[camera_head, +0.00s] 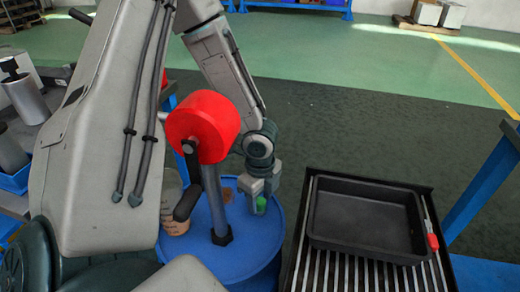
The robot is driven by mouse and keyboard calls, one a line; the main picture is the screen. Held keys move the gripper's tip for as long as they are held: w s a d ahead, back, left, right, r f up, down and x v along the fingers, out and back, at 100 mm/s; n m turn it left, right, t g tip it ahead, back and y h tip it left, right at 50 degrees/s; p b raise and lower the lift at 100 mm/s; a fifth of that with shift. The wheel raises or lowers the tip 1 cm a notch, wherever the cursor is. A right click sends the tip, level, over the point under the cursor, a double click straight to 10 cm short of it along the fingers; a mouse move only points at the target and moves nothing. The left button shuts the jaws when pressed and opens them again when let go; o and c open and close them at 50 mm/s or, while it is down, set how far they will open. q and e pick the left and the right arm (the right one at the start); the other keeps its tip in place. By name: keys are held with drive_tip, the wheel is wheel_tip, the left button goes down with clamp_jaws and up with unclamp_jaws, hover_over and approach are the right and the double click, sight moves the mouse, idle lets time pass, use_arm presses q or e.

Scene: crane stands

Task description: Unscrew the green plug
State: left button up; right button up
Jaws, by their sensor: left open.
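The green plug (261,204) shows as a small bright patch on the right side of the blue drum top (265,236). My left gripper (262,203) comes down over it from above, with its fingers open on either side of the plug. I cannot tell whether the fingers touch it. Parts of the plug are hidden by the fingers. My right gripper is not in view.
A red drum pump (202,127) with a black crank and grey pipe stands on the drum, left of my gripper. A beige container (173,205) is behind the crank. A black tray (366,222) lies on a slatted stand at right, near a red-handled tool (432,240).

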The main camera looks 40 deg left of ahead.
use_arm(q)
drive_tip(key=m, duration=1.3)
drive_tip(key=shift+c, duration=0.5)
clamp_jaws()
drive_tip(key=shift+r, duration=0.1)
idle(0.4)
drive_tip(key=n, duration=0.5)
